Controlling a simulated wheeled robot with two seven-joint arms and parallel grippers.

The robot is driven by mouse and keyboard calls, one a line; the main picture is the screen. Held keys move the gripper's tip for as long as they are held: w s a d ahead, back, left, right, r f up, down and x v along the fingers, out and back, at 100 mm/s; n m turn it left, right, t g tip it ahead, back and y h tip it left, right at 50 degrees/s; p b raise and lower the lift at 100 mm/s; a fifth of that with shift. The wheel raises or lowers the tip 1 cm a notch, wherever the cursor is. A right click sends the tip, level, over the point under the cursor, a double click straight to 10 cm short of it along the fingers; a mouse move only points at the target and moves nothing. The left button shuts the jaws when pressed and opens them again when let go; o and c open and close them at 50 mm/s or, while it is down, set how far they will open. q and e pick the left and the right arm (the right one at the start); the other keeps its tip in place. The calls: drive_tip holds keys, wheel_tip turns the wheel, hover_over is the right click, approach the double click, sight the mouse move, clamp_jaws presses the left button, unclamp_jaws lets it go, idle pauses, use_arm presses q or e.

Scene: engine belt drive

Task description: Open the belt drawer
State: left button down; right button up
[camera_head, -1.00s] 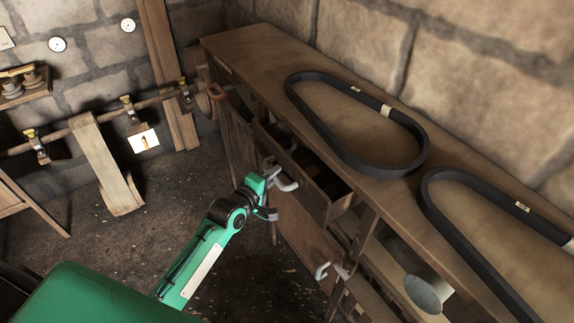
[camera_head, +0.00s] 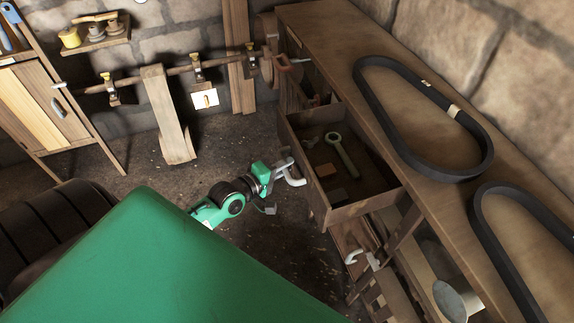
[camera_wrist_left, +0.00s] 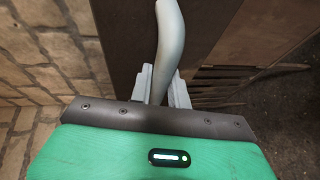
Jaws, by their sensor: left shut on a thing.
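The belt drawer (camera_head: 365,209) stands pulled out from the long wooden bench, with its inside in view. A pale wrench-like tool (camera_head: 343,155) and small flat pieces lie in it. My left gripper (camera_head: 283,172) is at the drawer's front, shut on its pale curved handle (camera_head: 298,180). In the left wrist view the handle (camera_wrist_left: 169,40) rises from between the fingers (camera_wrist_left: 158,85), against the brown drawer front. My right gripper is not in view.
Two black belts (camera_head: 368,98) (camera_head: 483,225) lie on the bench top (camera_head: 315,22). A lower door with a pale handle (camera_head: 352,257) is below the drawer. A wooden cabinet (camera_head: 45,105) stands at left. The floor between is clear.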

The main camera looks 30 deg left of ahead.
use_arm(q)
drive_tip(key=c, duration=1.3)
unclamp_jaws()
drive_tip(key=shift+s, duration=0.1)
drive_tip(key=shift+b+v, duration=1.6)
drive_tip(key=shift+v, duration=5.25)
